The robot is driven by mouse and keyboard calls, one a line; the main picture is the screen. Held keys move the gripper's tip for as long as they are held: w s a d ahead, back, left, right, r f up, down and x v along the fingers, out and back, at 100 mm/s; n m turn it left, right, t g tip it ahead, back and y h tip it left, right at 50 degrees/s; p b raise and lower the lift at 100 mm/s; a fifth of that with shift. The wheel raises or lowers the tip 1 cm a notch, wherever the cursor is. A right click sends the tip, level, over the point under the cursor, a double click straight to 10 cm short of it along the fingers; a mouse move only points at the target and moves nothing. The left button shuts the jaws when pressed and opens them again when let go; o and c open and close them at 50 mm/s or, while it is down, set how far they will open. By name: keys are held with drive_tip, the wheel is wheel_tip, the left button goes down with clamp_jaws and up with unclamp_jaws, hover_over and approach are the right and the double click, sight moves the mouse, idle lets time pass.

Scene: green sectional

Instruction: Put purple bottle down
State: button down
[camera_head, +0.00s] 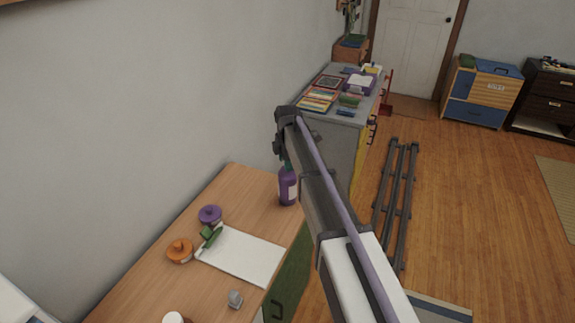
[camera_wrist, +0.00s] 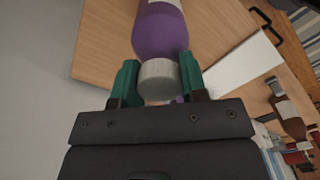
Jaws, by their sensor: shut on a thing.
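The purple bottle (camera_head: 288,188) has a pale label and is upright in the head view, over the far right part of the wooden table (camera_head: 240,190). My gripper (camera_head: 287,164) comes down on its top from above. In the wrist view the green fingers of my gripper (camera_wrist: 157,72) are on either side of the white cap of the purple bottle (camera_wrist: 158,32). They are shut on the bottle at its neck and cap. I cannot tell whether its base touches the tabletop. The lower end of the bottle is cut off in the wrist view.
A white sheet (camera_head: 240,257) lies on the table. A purple pot (camera_head: 210,214), an orange pot (camera_head: 180,251) and a small grey object (camera_head: 235,299) are around it. A grey cabinet (camera_head: 328,150) with books and other items on top stands beyond the table. Bare tabletop lies left of the bottle.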

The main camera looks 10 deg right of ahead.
drive_tip(key=shift+f, duration=0.15)
drive_tip(key=c, duration=0.7)
unclamp_jaws()
drive_tip(key=shift+o, duration=0.2)
wheel_tip(320, 180, up, 13)
drive_tip(key=p, duration=1.2)
drive_tip(key=s+m, duration=2)
drive_tip(key=s, duration=1.2)
drive_tip(key=shift+f, duration=0.35)
